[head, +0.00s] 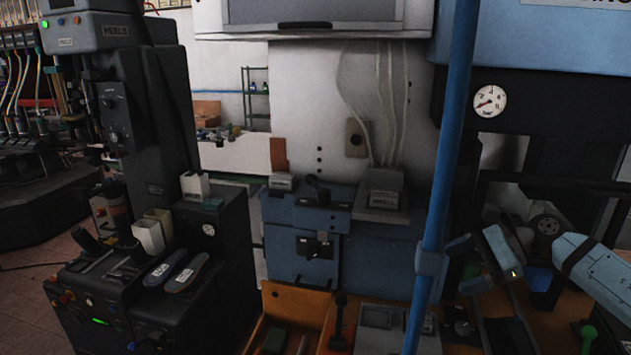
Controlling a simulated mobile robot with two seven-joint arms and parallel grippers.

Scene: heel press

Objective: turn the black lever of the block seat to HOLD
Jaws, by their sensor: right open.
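A black lever with a round knob (339,312) stands upright at the bottom centre, on the orange bench. Another black lever (317,188) sits on top of the blue cabinet, and a black handle (315,249) is on its front plate. No HOLD marking is readable, so I cannot tell which lever belongs to the block seat. My right gripper (467,262) is open at the right, just right of the blue post and apart from these levers. Its fingers are dark and hard to make out. My left gripper is out of view.
A blue upright post (440,180) stands between the right gripper and the levers. A pressure gauge (489,101) is on the machine at the right. A dark machine with insoles (176,270) stands at the left. A green knob (588,333) is at the lower right.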

